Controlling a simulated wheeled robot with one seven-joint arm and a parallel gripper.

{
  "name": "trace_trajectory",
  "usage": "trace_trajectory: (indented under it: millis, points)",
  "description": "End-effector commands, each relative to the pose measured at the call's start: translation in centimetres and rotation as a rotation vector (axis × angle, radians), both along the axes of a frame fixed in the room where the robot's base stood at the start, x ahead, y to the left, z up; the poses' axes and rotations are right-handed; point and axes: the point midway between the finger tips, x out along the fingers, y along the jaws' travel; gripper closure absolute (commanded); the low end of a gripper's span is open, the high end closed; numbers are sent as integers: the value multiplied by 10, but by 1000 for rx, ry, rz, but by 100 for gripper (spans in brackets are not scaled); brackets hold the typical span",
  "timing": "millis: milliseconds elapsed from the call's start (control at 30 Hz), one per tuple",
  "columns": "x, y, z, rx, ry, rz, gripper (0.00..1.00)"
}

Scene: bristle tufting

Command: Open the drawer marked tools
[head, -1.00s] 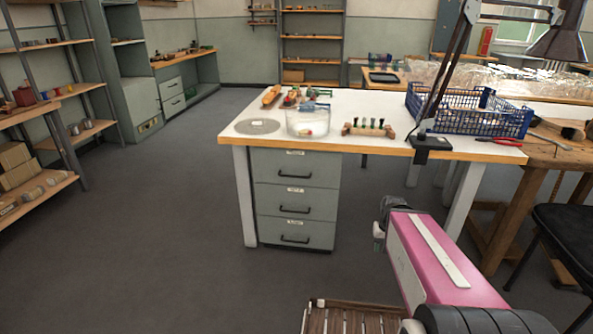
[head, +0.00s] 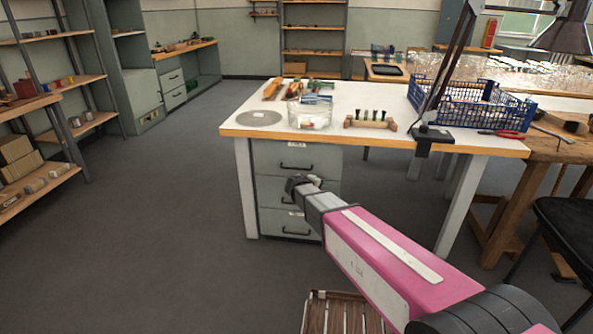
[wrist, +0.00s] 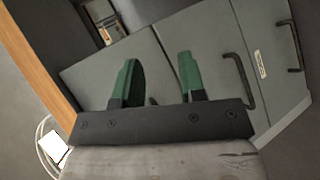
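A grey drawer unit (head: 330,160) with three stacked drawers stands under the workbench. The top drawer (head: 270,158) has a dark bar handle (head: 296,167) and a small white label (head: 297,145), too small to read. The bottom drawer (head: 270,222) also shows a handle and label. All three fronts look shut. My gripper (head: 303,183) is in front of the unit and hides part of the middle drawer. In the wrist view, my gripper (wrist: 158,80) has its two green fingers apart with nothing between them. There, the unit looks tilted, with two handles (wrist: 238,82) right of the fingers.
The workbench top (head: 235,130) overhangs the drawers, and its wooden edge (wrist: 35,55) shows in the wrist view. A clear tub (head: 310,115), a blue crate (head: 475,105) and a clamped lamp stand on it. A slatted wooden stool (head: 340,312) is below my arm. The floor to the left is clear.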

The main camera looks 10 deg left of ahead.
Motion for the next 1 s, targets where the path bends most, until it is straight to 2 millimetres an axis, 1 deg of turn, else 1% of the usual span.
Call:
trace_trajectory:
  millis: [33,100,200,300,400,467,567,667,800,1000]
  points:
    - [15,36,2,-47,-38,62,62]
    - [23,74,9,-109,-87,135,62]
    - [30,120,18,-178,-148,222,62]
    - [33,151,24,-225,-190,281,62]
    - [33,166,27,-249,-212,311,62]
    - [35,170,28,-256,-217,318,62]
    - [42,167,27,-257,-219,320,62]
    - [54,162,24,-257,-218,317,62]
    - [78,152,19,-257,-218,316,62]
    - [108,139,13,-257,-218,317,62]
